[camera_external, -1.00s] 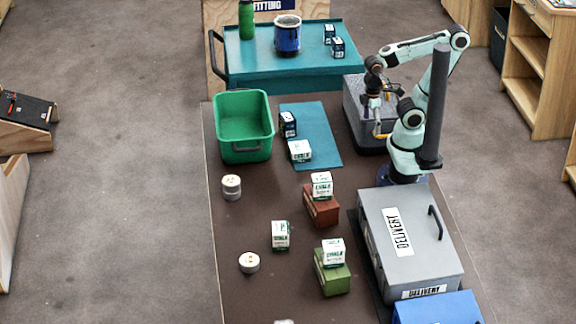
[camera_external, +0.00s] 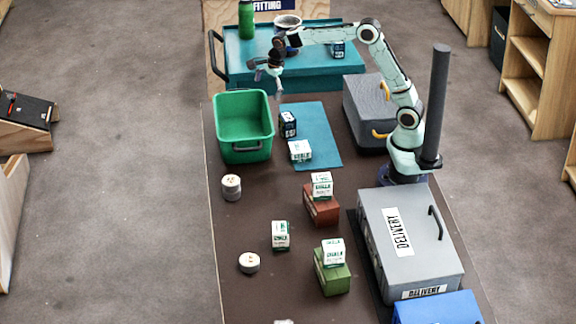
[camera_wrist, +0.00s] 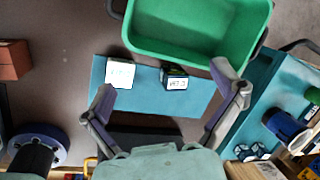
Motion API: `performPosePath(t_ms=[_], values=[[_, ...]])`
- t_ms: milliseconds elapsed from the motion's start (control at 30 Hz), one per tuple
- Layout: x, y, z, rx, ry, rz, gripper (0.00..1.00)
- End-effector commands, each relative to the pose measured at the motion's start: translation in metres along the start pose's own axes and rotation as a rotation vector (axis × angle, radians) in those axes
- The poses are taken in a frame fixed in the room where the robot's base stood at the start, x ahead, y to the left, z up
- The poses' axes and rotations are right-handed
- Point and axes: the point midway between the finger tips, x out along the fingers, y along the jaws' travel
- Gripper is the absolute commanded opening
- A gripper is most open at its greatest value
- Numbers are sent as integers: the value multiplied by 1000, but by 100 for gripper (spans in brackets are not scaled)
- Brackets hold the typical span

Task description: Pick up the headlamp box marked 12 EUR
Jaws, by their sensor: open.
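A dark blue box with white print (camera_external: 288,124) stands on the teal mat (camera_external: 318,128), beside a white chalk box (camera_external: 300,151). In the wrist view the dark box (camera_wrist: 175,78) shows a white label too blurred to read. Another dark box (camera_external: 338,49) is on the teal cart; a second there is hidden by my arm in the external view. No price mark is legible.
The green bin (camera_external: 245,155) stands left of the mat. The cart (camera_external: 240,70) holds a blue mug and a green bottle (camera_external: 246,20). A dark grey case (camera_external: 370,110) stands right of the mat. Several chalk boxes, a grey delivery box (camera_external: 412,242) and bare table lie nearer.

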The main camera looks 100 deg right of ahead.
Motion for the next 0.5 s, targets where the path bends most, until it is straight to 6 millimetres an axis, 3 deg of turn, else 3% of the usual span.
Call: performPosePath(t_ms=[33,100,233,300,400,500], values=[[32,-16,-21,80,25,34,94],[70,-30,-51,164,51,79,94],[129,-28,-104,284,91,179,94],[151,-19,-128,329,109,230,94],[164,-14,-149,371,123,257,94],[170,-13,-155,382,124,256,94]])
